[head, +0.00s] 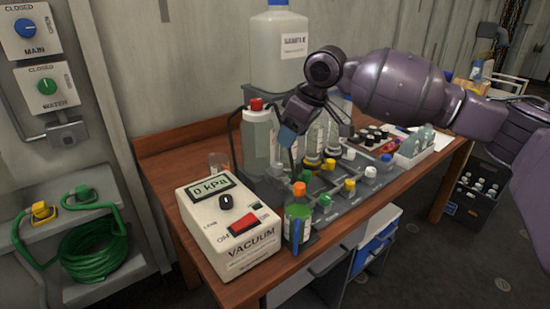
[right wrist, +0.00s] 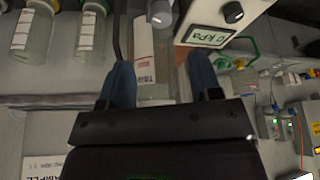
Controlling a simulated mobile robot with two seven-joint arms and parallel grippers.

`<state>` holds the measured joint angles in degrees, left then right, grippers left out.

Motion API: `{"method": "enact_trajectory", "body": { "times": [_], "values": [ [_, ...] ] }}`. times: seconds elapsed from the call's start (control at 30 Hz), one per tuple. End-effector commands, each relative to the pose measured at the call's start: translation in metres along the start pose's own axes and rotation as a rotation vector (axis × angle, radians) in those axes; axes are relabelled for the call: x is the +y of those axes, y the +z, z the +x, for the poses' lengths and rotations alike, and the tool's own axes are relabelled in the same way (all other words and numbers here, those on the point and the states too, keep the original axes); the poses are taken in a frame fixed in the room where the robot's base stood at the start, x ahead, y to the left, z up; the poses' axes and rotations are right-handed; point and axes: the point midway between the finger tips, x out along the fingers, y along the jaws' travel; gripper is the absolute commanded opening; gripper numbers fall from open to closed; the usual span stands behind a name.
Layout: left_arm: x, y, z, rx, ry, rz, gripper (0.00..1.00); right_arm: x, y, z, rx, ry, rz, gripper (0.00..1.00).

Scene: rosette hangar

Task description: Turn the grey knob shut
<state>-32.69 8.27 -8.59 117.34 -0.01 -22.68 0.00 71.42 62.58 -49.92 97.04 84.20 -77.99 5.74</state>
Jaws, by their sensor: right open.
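A white vacuum box (head: 228,225) stands at the table's near left corner, with a display reading 0 kPa and a red switch. A dark round knob (head: 225,202) is on its sloped face; it also shows at the top of the right wrist view (right wrist: 232,12). Several yellow and white knobs stand on the grey rack to its right; I cannot single out a grey one there. My right gripper (head: 288,136) is above the table between the clear bottles, fingers pointing down. In the right wrist view, its blue fingers (right wrist: 158,85) are apart, with no object held. My left gripper is out of view.
A red-capped bottle (head: 257,140) and a large sample container (head: 279,50) stand close around the gripper. A green bottle with an orange cap (head: 298,218) stands right of the vacuum box. Wall panels hold a blue knob (head: 26,28) and a green knob (head: 47,86).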

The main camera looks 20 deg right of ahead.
Motion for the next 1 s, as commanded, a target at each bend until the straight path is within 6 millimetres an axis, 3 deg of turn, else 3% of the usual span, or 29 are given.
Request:
{"method": "enact_trajectory", "body": {
  "times": [0.23,0.5,0.7,1.0],
  "values": [
    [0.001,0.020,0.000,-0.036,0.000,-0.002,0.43,0.000,0.001,0.041,-0.003,-0.003,0.000,0.58],
    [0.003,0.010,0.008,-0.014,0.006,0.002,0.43,0.000,0.001,0.083,-0.002,-0.002,-0.001,0.58],
    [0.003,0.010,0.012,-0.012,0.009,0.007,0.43,0.000,0.000,0.099,0.000,-0.002,-0.001,0.58],
    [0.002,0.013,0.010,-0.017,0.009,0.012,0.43,0.000,0.000,0.102,0.002,0.000,-0.001,0.58]
  ]
}}
